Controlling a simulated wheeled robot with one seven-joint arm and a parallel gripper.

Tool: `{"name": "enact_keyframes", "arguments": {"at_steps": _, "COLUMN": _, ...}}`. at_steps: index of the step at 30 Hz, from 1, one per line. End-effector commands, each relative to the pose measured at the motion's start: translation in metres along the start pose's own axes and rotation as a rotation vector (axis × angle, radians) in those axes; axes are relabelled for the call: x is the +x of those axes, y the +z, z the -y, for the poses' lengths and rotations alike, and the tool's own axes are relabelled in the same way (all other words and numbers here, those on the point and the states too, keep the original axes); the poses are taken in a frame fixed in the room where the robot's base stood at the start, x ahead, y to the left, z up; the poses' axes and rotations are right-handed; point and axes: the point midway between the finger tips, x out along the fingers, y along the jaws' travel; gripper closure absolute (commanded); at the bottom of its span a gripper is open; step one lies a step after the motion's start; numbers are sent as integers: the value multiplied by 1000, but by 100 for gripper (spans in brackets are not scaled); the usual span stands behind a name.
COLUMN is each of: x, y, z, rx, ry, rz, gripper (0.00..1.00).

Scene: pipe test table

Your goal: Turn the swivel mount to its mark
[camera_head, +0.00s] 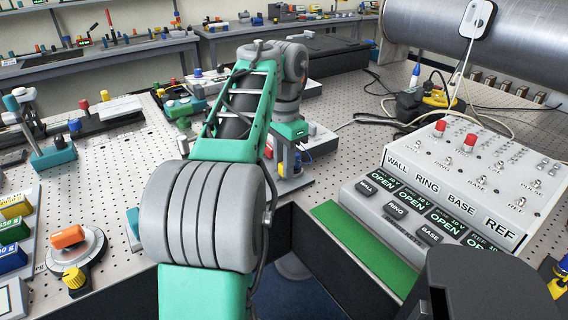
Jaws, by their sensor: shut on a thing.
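My teal and grey arm rises from the bottom, bends at a large grey joint, and reaches down at mid-picture. My gripper (291,160) is at its far end, low over a small grey fixture (294,186) near the table's front edge. The jaws look shut on a small part there, mostly hidden by the arm; I cannot tell what it is. A round grey disc mount (91,243) with an orange block (68,237) and a yellow knob (74,277) sits at the left, well apart from my gripper. I cannot tell for sure which one is the swivel mount; no mark is readable.
A white switch box (475,165) marked WALL, RING, BASE, REF stands right, with several OPEN displays and a green mat (362,247) in front. A large metal pipe (440,30) and loose cables lie behind. Coloured weights (12,228) stand at the left edge.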

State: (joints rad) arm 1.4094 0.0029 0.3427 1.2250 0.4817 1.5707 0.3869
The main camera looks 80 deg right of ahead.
Motion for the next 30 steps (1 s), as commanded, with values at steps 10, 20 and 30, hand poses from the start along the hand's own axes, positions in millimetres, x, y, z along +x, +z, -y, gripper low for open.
{"name": "enact_keyframes", "arguments": {"at_steps": 10, "x": 0, "y": 0, "z": 0, "rx": -2, "ry": 1, "rz": 1, "gripper": 64}}
{"name": "enact_keyframes", "arguments": {"at_steps": 20, "x": 0, "y": 0, "z": 0, "rx": -1, "ry": 0, "rz": 0, "gripper": 56}}
{"name": "enact_keyframes", "arguments": {"at_steps": 30, "x": -58, "y": 0, "z": 0, "rx": -2, "ry": 0, "rz": 0, "gripper": 56}}
